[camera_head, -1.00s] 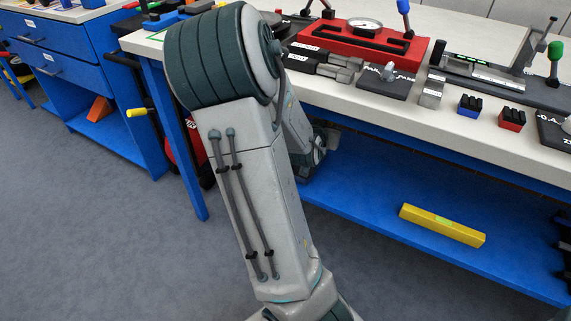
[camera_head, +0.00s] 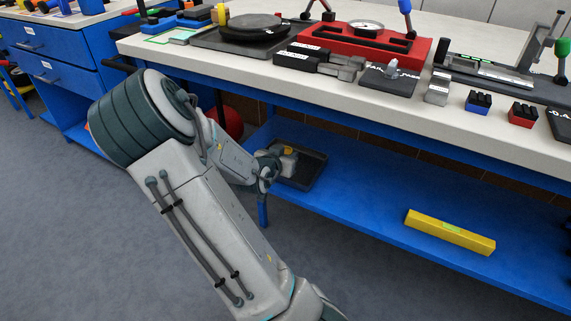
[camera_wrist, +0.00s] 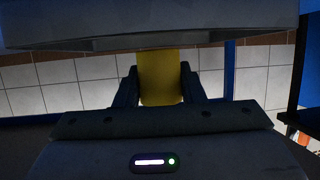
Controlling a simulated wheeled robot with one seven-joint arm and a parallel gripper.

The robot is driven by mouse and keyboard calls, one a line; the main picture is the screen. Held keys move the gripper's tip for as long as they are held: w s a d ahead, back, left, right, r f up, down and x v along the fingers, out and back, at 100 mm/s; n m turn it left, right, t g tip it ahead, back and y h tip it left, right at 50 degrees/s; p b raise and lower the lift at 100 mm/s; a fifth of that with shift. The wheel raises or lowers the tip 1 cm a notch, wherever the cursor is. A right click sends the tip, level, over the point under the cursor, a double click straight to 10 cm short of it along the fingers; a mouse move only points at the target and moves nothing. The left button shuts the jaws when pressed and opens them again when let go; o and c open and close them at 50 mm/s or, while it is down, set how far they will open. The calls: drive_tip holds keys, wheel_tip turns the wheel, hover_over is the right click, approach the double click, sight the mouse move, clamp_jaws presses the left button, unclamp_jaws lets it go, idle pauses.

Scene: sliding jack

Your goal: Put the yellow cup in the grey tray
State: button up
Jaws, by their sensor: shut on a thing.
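The yellow cup (camera_wrist: 160,72) is between the two fingers of my gripper (camera_wrist: 160,80) in the wrist view, and the fingers are shut on it. Its top runs out of sight behind a dark edge in that view. In the head view a small bit of yellow, the cup (camera_head: 288,150), shows at my gripper (camera_head: 284,160). The dark grey tray (camera_head: 317,172) lies on the blue lower shelf beneath the bench. My gripper is over the tray's left part in the picture. I cannot tell the cup's height above the tray floor.
The blue lower shelf (camera_head: 365,210) is mostly clear, with a yellow bar (camera_head: 450,232) at its right. The white bench top (camera_head: 420,120) overhangs it and bears several tools. A bench leg (camera_head: 262,208) stands just below my gripper in the picture.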

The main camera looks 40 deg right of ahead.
drive_tip(key=shift+f+b, duration=0.35)
drive_tip(key=shift+f, duration=0.8)
drive_tip(key=shift+f, duration=0.35)
drive_tip(key=o, duration=1.1)
